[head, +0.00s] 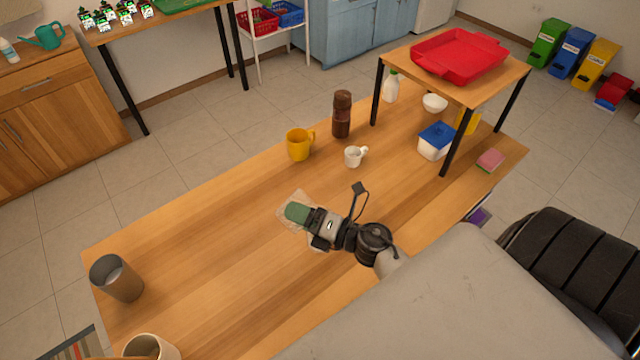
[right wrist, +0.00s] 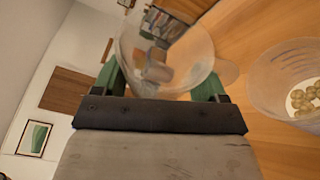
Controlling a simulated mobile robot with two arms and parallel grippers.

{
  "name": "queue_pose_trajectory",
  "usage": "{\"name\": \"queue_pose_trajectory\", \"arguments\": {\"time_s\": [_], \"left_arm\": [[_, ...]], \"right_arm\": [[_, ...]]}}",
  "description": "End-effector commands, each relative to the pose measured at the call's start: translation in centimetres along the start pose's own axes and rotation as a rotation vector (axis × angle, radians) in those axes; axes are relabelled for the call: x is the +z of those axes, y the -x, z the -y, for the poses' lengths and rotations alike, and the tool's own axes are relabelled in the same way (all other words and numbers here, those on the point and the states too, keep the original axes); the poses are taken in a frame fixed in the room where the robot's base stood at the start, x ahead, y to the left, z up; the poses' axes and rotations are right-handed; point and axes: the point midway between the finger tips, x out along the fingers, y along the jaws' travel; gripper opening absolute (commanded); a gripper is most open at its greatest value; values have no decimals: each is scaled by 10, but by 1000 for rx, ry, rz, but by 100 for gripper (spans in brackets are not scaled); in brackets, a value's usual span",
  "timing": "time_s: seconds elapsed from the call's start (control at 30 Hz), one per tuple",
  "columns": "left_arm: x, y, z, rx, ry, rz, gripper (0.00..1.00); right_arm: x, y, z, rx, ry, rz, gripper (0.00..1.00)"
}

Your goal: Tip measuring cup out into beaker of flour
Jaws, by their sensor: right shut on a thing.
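My right gripper (head: 298,212) is shut on a clear measuring cup (right wrist: 165,50), with the green fingers on both sides of it in the right wrist view. The cup looks see-through; I cannot tell whether anything is in it. In the head view the fingers and arm hide much of the cup. A second clear vessel (right wrist: 285,72), likely the beaker, is at the right of the wrist view, beside the held cup. It holds brownish round lumps on something white. In the head view it is mostly hidden by my gripper. My left gripper is not in view.
A yellow mug (head: 298,146), white cup (head: 353,157) and brown jar (head: 342,115) stand beyond the gripper. A dark tumbler (head: 118,280) and a beige cup (head: 150,346) are at the near left. A raised shelf with a red tray (head: 460,54) is at right. The left-middle tabletop is clear.

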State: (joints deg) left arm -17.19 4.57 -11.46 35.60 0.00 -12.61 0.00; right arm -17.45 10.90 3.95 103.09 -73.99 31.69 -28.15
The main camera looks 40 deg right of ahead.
Motion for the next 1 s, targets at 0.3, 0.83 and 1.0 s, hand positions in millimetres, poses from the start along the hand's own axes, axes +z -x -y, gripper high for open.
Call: {"name": "queue_pose_trajectory", "arguments": {"time_s": [0.3,0.83,1.0], "left_arm": [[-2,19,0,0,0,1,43],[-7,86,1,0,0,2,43],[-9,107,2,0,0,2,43]], "right_arm": [[-1,-1,-2,-74,181,-28,44],[-29,-11,9,-310,749,-113,44],[-43,-17,11,-375,906,-135,44]]}}
